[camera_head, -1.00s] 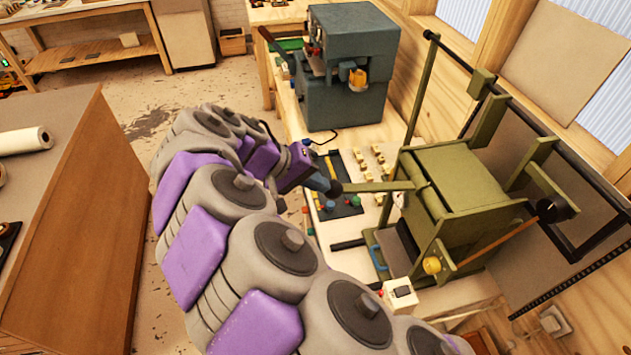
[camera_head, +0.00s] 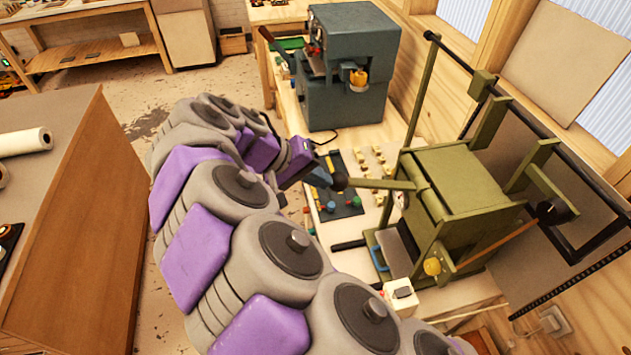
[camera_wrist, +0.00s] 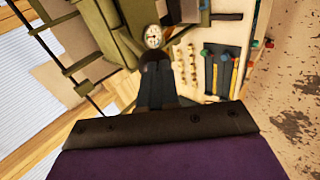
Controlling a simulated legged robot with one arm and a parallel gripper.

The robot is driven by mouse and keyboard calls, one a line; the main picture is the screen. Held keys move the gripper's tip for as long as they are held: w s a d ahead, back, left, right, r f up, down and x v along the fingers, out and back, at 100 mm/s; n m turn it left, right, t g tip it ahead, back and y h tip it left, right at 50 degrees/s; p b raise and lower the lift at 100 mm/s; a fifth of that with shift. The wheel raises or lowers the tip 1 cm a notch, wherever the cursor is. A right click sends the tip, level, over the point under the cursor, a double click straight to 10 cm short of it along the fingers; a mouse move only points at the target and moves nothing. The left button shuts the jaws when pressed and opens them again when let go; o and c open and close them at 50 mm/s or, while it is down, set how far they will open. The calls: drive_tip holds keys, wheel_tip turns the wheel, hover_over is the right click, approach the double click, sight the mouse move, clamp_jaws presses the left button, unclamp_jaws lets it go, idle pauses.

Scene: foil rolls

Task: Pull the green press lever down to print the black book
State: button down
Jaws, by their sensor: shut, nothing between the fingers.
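The green press (camera_head: 465,185) stands on the bench at the right. Its green lever (camera_head: 385,184) sticks out to the left, nearly level in the picture, and ends in a dark round knob (camera_head: 339,181). My gripper (camera_head: 324,178) is shut and empty right at the knob; I cannot tell whether it touches. In the wrist view, my gripper's dark fingers (camera_wrist: 157,82) are together and point at the knob (camera_wrist: 156,58), partly hiding it. A grey plate (camera_head: 397,246) lies low at the press's front. I cannot pick out a black book for sure.
A blue-grey machine (camera_head: 345,75) stands behind on the same bench. A dark mat (camera_head: 347,205) with small coloured tools lies below the lever. A white dial gauge (camera_wrist: 153,37) shows near the knob. A brown cabinet (camera_head: 75,220) stands at the left, with open floor between.

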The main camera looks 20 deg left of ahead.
drive_tip(key=s+f+p+v, duration=0.1)
drive_tip(key=v, duration=1)
drive_tip(key=shift+a, duration=0.4)
drive_tip(key=shift+d+f, duration=0.1)
idle(0.6)
drive_tip(key=w+d+r+m+g+b, duration=0.1)
drive_tip(key=w+d+m+g+b, duration=0.25)
drive_tip(key=d, duration=1.25)
drive_tip(key=s+d+f+m+g+y+b, duration=0.1)
drive_tip(key=s+d+f+m, duration=0.1)
drive_tip(key=d, duration=1.1)
drive_tip(key=s+d+f+m+g+y+b, duration=0.1)
drive_tip(key=s+d+f+g+y+b, duration=0.15)
drive_tip(key=s+d+f, duration=0.65)
drive_tip(key=s+f+y+b, duration=0.2)
drive_tip(key=s+f, duration=0.6)
drive_tip(key=s, duration=0.4)
drive_tip(key=shift+s+a+f+y, duration=0.3)
drive_tip(key=shift+a+y, duration=0.15)
drive_tip(key=shift+y, duration=0.3)
